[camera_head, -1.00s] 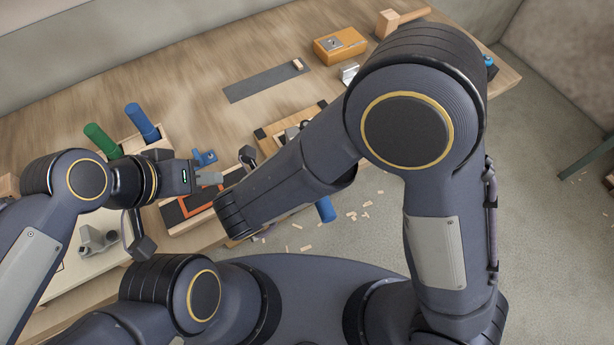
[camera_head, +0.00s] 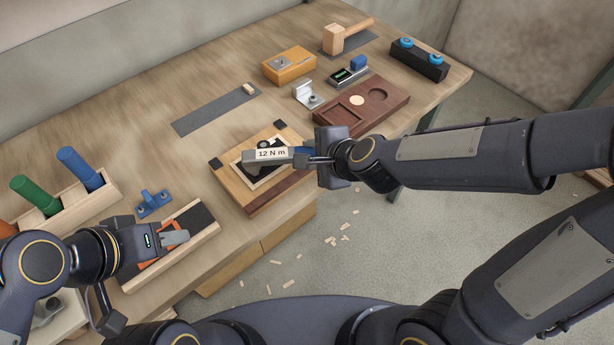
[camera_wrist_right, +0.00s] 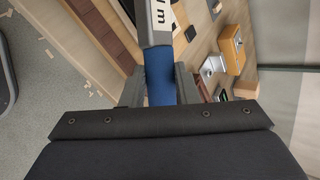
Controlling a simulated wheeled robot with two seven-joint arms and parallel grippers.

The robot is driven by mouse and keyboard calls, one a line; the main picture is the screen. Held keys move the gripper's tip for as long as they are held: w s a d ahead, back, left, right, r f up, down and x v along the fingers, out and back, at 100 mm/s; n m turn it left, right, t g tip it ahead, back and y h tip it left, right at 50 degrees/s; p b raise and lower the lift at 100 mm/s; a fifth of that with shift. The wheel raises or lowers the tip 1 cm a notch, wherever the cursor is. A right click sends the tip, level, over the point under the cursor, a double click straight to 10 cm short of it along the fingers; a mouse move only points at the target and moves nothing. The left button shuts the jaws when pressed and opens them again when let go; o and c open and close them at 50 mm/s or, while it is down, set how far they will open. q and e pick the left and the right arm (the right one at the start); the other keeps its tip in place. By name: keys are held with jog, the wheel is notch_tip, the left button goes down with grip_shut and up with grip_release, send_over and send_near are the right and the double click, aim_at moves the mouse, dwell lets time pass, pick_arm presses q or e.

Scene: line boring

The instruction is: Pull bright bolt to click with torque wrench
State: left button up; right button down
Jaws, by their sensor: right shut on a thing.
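My right gripper (camera_head: 314,158) is shut on the blue handle of the torque wrench (camera_head: 270,156), which carries a "12 N m" label. The wrench also shows in the right wrist view, where its blue handle (camera_wrist_right: 160,78) lies between the fingers. The wrench reaches left over a wooden fixture board (camera_head: 240,187) with a pale-framed dark part. I cannot make out the bright bolt, nor whether the wrench head touches one. My left gripper (camera_head: 176,238) is over a long wooden tray (camera_head: 195,243) with an orange frame; I cannot tell whether its fingers are apart.
Behind the fixture lie a dark grey strip (camera_head: 215,110), an orange box (camera_head: 289,66) and a metal bracket (camera_head: 308,95). A dark wooden tray (camera_head: 352,118) is beyond the right gripper. Blue and green handles (camera_head: 80,168) stand in a rack at left. Chips litter the floor.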

jog(key=shift+w+f, duration=0.1)
jog(key=shift+w, duration=0.25)
jog(key=shift+n+y, duration=0.3)
jog(key=shift+d, duration=0.1)
dwell(0.7)
